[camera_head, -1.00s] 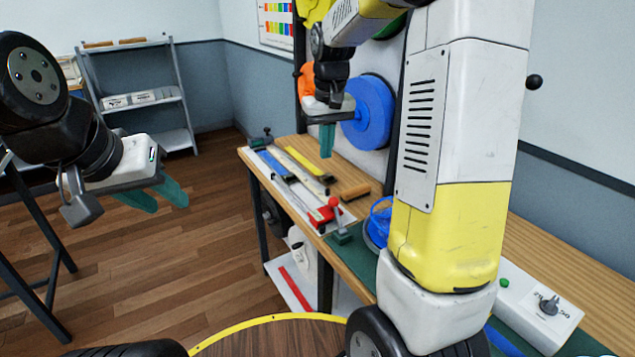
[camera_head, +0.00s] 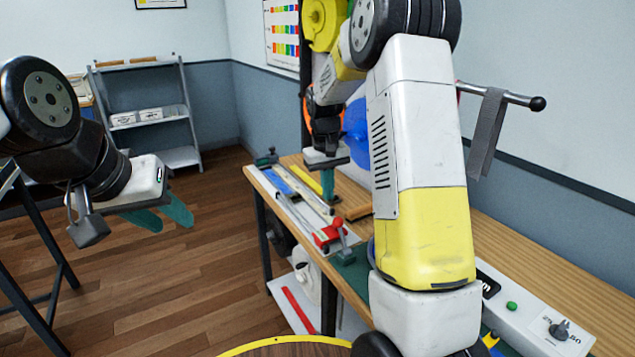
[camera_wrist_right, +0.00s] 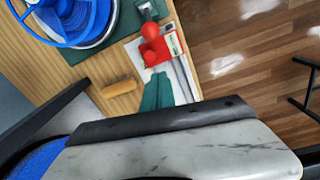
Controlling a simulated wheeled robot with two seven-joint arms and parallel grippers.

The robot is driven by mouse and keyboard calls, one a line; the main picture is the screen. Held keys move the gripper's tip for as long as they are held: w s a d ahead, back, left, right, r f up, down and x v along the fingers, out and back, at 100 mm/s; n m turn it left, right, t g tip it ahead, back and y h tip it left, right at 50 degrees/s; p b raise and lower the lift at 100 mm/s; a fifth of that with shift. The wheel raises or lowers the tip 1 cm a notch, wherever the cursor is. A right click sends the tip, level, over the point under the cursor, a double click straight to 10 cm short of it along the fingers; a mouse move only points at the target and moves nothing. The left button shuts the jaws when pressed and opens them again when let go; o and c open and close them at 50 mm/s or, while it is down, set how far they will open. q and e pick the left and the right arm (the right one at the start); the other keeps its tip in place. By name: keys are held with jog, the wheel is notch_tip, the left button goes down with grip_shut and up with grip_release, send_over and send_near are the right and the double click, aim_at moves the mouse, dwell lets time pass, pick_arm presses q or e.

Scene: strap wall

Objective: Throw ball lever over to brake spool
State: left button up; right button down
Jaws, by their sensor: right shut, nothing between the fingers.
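The ball lever, with a red ball knob (camera_head: 337,222) on a short stem, rises from a small dark base on the workbench. The knob also shows in the right wrist view (camera_wrist_right: 150,32), beside a red block. A blue spool (camera_wrist_right: 75,18) with a grey rim lies at the top left of that view. In the head view my right arm mostly hides it. My right gripper (camera_head: 328,198) is shut and empty, its teal fingers pointing down over the bench, beyond the lever. The fingers show in the right wrist view (camera_wrist_right: 158,82), apart from the knob. My left gripper (camera_head: 172,225) is open and empty over the floor.
A wooden handle (camera_wrist_right: 115,88) lies on the bench near the right fingers. A blue disc (camera_head: 356,135) stands behind my right arm. A grey strap (camera_head: 487,135) hangs from a wall bar. A white control box (camera_head: 530,310) is on the near bench. Shelves (camera_head: 150,115) stand far left.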

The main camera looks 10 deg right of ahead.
aim_at(341, 234)
notch_tip(341, 234, down, 6)
jog(key=shift+d+r, duration=0.1)
jog(key=shift+d, duration=0.05)
jog(key=s, duration=0.1)
jog(key=s+r, duration=0.1)
jog(key=s, duration=0.1)
jog(key=shift+d, duration=0.2)
jog(key=shift+s+d, duration=0.1)
jog(key=shift+s, duration=0.25)
